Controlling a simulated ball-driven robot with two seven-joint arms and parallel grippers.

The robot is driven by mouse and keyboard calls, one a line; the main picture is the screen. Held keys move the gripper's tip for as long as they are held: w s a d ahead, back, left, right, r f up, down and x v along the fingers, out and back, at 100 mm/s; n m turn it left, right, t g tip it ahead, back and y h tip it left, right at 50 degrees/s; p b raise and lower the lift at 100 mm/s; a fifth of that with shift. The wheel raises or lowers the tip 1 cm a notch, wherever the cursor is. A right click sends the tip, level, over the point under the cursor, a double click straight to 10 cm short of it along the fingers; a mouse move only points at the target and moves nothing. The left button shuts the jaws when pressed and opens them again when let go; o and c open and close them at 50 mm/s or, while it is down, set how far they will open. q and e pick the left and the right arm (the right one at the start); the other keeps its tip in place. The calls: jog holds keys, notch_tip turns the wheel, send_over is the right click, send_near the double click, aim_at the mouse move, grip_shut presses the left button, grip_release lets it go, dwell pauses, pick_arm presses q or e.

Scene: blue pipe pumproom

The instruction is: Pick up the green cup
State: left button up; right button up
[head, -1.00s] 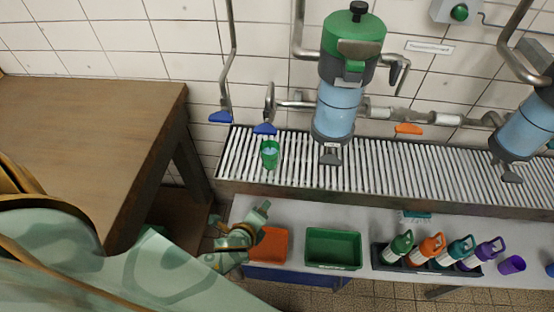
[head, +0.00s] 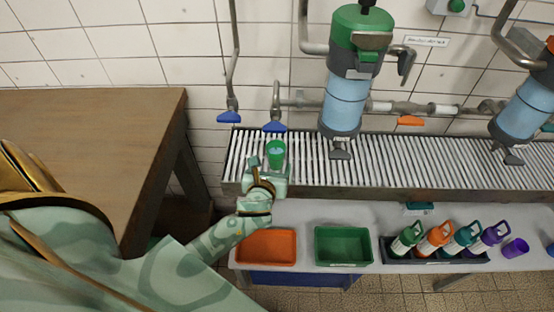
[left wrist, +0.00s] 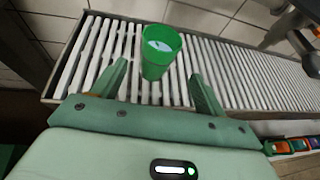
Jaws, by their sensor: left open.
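The green cup (head: 275,152) stands upright on the slatted grey rack, near its left end. In the left wrist view the cup (left wrist: 160,52) is just beyond the fingertips, roughly centred between them, with something pale blue inside. My left gripper (head: 268,166) is open and empty, at the front side of the cup. In the left wrist view its two fingers (left wrist: 160,77) are spread wide apart. Whether a finger touches the cup I cannot tell. My right gripper is not in view.
A green-topped blue dispenser (head: 347,90) hangs right of the cup. A blue-handled tap (head: 275,127) is just behind the cup. Below the rack (head: 440,155) stand an orange tray (head: 267,246), a green tray (head: 343,246) and several bottles (head: 437,237). A wooden table (head: 80,130) is at left.

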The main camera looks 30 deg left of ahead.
aim_at(278, 149)
pick_arm(q)
jog(key=b+x, duration=0.1)
jog(key=x, duration=0.2)
jog(key=shift+w+a+f, duration=0.1)
jog(key=shift+w+f, duration=0.15)
jog(key=shift+w, duration=0.05)
jog(key=shift+w+a+f, duration=0.1)
jog(key=shift+w+a, duration=0.05)
jog(key=shift+w, duration=0.1)
jog(key=b+x, duration=0.2)
jog(key=x, duration=0.2)
jog(key=shift+w+a+f, duration=0.1)
jog(key=shift+w+a, duration=0.05)
jog(key=shift+w, duration=0.1)
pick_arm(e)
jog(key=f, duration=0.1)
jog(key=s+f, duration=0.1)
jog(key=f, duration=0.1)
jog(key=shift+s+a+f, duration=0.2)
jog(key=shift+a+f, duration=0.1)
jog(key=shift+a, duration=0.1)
pick_arm(q)
jog(key=c, duration=1.1)
jog(key=shift+c, duration=0.5)
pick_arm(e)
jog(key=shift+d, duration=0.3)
pick_arm(q)
jog(key=shift+r, duration=0.25)
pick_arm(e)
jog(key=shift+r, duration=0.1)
